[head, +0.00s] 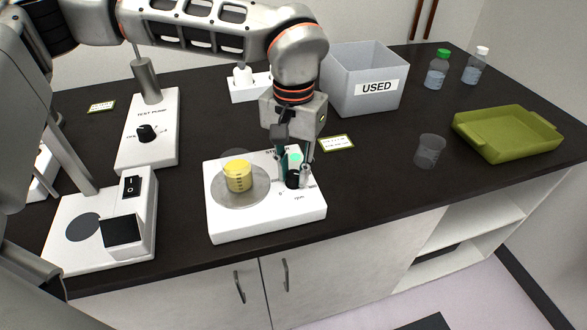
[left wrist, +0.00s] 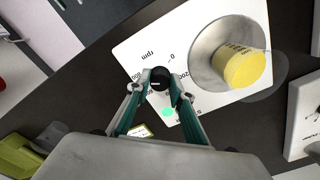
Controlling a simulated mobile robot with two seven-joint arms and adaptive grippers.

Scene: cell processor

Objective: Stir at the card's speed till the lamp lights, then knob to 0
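The white stirrer (head: 262,224) stands near the table's front edge. A beaker of yellow liquid (head: 238,176) sits upright on its round grey plate (head: 226,199); it also shows in the left wrist view (left wrist: 244,70). My left gripper (head: 296,178) points down at the stirrer's right side. Its fingertips are on both sides of the black knob (left wrist: 159,79) and appear to touch it. A green lamp (left wrist: 168,112) looks bright beside the knob. A yellow-bordered card (head: 337,143) lies behind the stirrer; its writing is too small to read. My right gripper is not in view.
A grey USED bin (head: 353,101), an empty clear beaker (head: 430,150), two bottles (head: 437,72) and a green tray (head: 503,143) stand to the right. The test pump (head: 147,158) and a white device with a dark screen (head: 76,246) stand left.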

